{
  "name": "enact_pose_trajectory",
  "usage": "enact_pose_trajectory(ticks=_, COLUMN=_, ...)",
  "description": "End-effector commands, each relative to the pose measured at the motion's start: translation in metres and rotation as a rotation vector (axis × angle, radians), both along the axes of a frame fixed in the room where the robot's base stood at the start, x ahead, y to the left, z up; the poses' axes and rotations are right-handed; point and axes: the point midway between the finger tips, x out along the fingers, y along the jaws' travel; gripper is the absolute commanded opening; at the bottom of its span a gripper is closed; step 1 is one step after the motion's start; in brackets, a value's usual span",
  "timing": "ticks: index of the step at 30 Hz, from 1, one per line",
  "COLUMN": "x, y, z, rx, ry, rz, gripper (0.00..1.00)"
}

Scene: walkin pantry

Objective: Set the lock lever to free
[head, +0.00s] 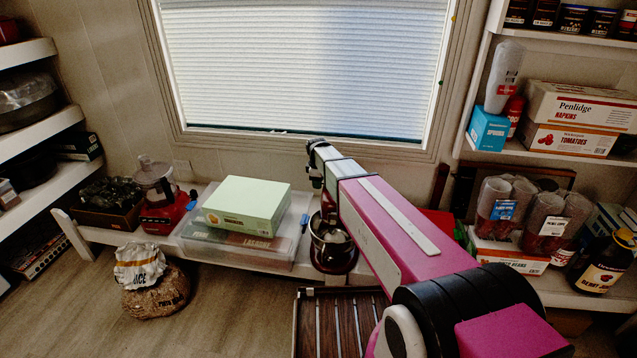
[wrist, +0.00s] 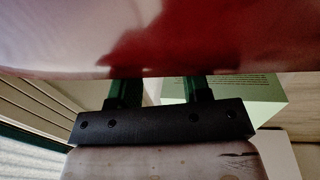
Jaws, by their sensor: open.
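A metal mixing bowl (head: 331,243) stands on a dark red base (head: 334,264) on the low shelf below the window; they look like parts of a stand mixer. My arm hides much of the area around them. In the wrist view a large glossy red surface (wrist: 160,35), probably the mixer's body, fills the top. My gripper (wrist: 161,90) is open, with two dark green fingers apart and nothing seen between them. Their tips meet the lower edge of the red surface in the picture; I cannot tell whether they touch it. I cannot make out the lock lever in either view.
A pale green box (head: 245,205) lies on a clear bin (head: 190,240) left of the bowl; the box also shows in the wrist view (wrist: 262,97). A red food processor (head: 160,200) stands further left. Sacks (head: 155,300) sit on the floor. Cartons and jars crowd the right shelves.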

Motion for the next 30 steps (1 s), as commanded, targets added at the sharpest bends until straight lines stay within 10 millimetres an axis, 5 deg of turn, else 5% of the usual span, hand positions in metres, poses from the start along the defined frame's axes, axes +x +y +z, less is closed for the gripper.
enact_pose_trajectory(ticks=16, x=-0.014, y=0.003, z=0.087, rx=0.001, ry=0.0, rz=0.0, gripper=0.44)
enact_pose_trajectory(ticks=30, x=-0.017, y=0.004, z=0.102, rx=0.0, ry=0.002, rz=0.0, gripper=0.44)
